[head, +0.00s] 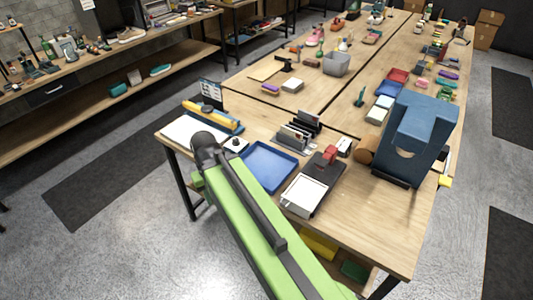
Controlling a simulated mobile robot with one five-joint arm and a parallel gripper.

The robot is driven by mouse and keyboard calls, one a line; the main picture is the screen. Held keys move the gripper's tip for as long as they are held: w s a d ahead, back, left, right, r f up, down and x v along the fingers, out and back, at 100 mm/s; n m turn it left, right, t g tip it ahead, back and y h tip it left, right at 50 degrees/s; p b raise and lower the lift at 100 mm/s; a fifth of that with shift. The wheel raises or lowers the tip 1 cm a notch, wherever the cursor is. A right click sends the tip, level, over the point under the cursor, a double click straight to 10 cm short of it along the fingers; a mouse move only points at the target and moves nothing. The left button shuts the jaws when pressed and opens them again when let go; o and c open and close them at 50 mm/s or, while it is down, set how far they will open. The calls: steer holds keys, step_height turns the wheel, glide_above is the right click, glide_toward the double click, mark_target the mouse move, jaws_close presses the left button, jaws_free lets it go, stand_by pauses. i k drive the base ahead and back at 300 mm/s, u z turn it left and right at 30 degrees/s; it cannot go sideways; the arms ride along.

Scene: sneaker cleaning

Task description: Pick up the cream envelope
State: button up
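I cannot pick out the cream envelope for certain. A dark upright sorter (297,135) near the middle of the near table holds several thin upright pieces, some pale, too small to tell apart. A flat white stack (303,194) lies on a dark board closer to the front edge. My green arm reaches up from the bottom and ends in a dark joint over the table's left corner, left of the sorter. My gripper's fingers are hidden behind that joint, and nothing held shows.
A blue tray (268,167) lies between my arm and the white stack. A large blue stand (416,135) rises at the right, with a brown cylinder (367,150) beside it. White sheets (190,130) lie at the left corner. Bare wood (375,220) shows at the front right.

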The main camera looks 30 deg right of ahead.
mark_target(289, 132)
steer(key=u, duration=0.05)
steer(key=i, duration=1.2)
steer(key=u, duration=0.15)
